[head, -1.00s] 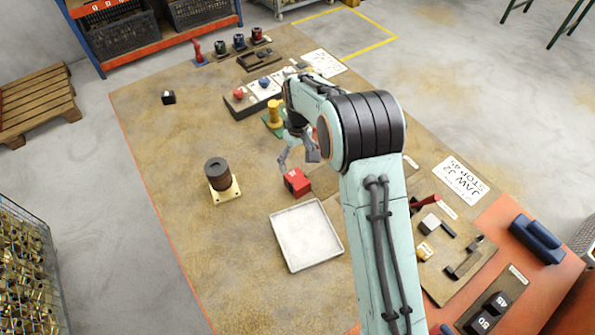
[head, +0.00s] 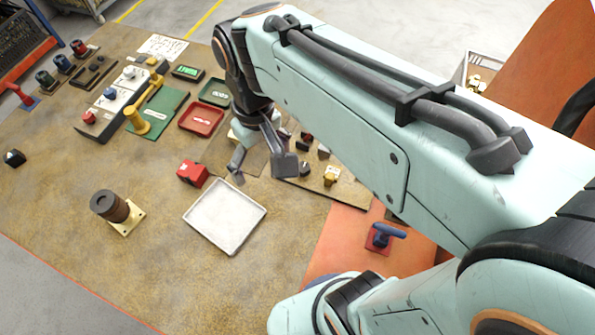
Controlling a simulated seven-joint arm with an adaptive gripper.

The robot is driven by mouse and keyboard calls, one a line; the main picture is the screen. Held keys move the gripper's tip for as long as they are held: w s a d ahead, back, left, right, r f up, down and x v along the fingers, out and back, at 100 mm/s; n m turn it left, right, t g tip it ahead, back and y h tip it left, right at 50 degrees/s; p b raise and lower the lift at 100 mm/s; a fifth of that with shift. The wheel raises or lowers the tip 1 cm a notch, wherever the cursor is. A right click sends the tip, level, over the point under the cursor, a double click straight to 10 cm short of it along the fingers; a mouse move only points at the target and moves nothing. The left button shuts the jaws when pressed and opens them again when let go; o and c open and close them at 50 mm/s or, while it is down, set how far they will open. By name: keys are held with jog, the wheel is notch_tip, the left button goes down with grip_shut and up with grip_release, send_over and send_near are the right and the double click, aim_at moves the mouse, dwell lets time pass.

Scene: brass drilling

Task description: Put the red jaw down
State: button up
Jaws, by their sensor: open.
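The red jaw (head: 192,172), a small red block with a white mark, rests on the worn table top just beyond the white tray (head: 225,216). My gripper (head: 260,170) is to the right of the red jaw, apart from it. Its two grey fingers are spread and point down, with nothing seen between them. How high the fingertips are above the table is hard to tell. My arm hides part of the table behind and to the right of the gripper.
A dark cylinder (head: 108,206) stands on a yellow plate left of the tray. A red tray (head: 201,119) and a green tray (head: 214,92) lie behind the jaw. The table's front left is clear.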

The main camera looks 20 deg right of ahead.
jog(key=shift+o, duration=0.4)
jog(key=s+d+f+m, duration=0.1)
jog(key=s+d+m, duration=0.1)
jog(key=s, duration=0.9)
jog(key=shift+d+f, duration=0.2)
jog(key=shift+f, duration=0.15)
jog(key=shift+m, duration=0.4)
